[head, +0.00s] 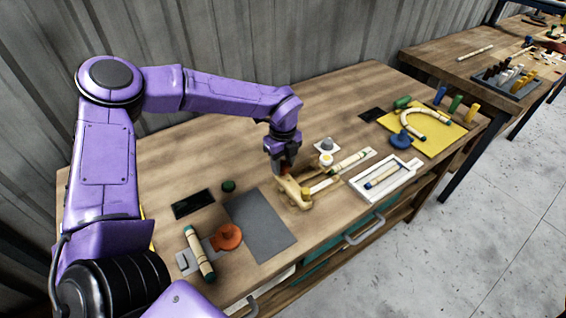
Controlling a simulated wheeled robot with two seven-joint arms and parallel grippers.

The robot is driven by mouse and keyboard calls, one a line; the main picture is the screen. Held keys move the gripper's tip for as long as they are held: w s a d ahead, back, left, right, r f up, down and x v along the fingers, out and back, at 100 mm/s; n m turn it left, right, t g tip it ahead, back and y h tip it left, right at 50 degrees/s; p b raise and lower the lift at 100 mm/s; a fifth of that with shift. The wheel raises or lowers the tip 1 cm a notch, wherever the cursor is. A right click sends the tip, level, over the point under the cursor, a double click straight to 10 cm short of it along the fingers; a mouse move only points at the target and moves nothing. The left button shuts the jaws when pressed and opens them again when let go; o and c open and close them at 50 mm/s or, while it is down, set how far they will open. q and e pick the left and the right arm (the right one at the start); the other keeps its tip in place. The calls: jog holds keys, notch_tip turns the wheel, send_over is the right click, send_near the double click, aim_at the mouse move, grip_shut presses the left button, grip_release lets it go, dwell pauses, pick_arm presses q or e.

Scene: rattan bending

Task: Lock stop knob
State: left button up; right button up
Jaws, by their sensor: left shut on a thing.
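My left gripper (285,166) points down over the left end of a tan wooden bending fixture (290,192) near the middle of the table. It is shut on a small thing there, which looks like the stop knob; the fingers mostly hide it. A small yellow-brown peg (306,193) stands on the fixture just to the right. A pale rattan piece (325,184) extends right from the fixture. Whether the knob is turned tight cannot be seen. My right gripper is not in view.
A grey mat (259,226) and an orange knob-like piece (229,237) lie left of the fixture. A white tray (367,192) holds a rattan piece. A yellow board (440,139) carries a curved rattan piece.

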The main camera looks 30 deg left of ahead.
pick_arm(q)
jog(key=m, duration=0.3)
jog(key=shift+r+m, duration=0.1)
jog(key=shift+m, duration=0.3)
jog(key=m, duration=0.2)
jog(key=shift+m+p, duration=0.3)
jog(key=shift+p, duration=0.1)
jog(key=m+p, duration=0.1)
jog(key=m, duration=0.2)
jog(key=shift+r+m, duration=0.1)
jog(key=shift+m, duration=0.2)
jog(key=shift+w+m+p, duration=0.1)
jog(key=shift+m+p, duration=0.4)
jog(key=shift+m, duration=1.5)
jog(key=o, duration=0.9)
jog(key=shift+o, duration=0.8)
